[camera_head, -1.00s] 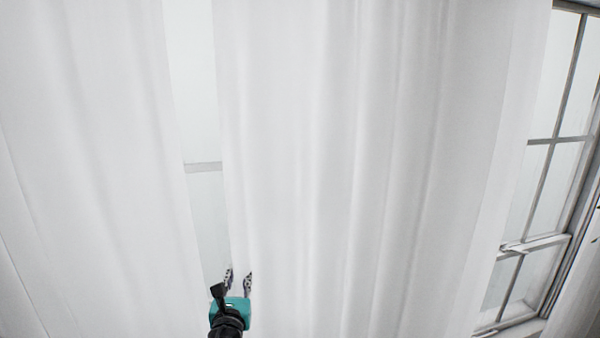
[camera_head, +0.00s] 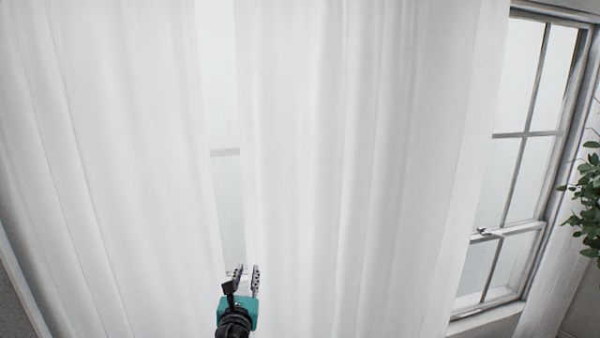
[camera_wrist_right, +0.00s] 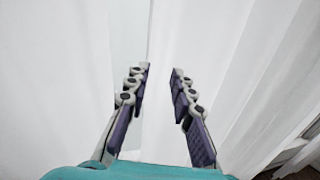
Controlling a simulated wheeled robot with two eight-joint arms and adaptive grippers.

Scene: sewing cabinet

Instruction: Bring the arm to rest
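My right gripper (camera_head: 246,275) shows at the bottom of the head view, left of centre, in front of white curtains. It has a teal body and two grey fingers that point up and away. In the right wrist view, the right gripper (camera_wrist_right: 160,75) is open, with a clear gap between its purple-padded fingers. Nothing is held between them. I cannot tell whether the fingertips touch the curtain cloth. My left gripper is in neither view.
White curtains (camera_head: 340,150) fill most of the head view, with a narrow gap at left showing pale glass. A dark-framed window (camera_head: 524,150) stands at right, with a leafy plant (camera_head: 588,200) at the right edge. Dark floor shows at the right wrist view's lower right corner.

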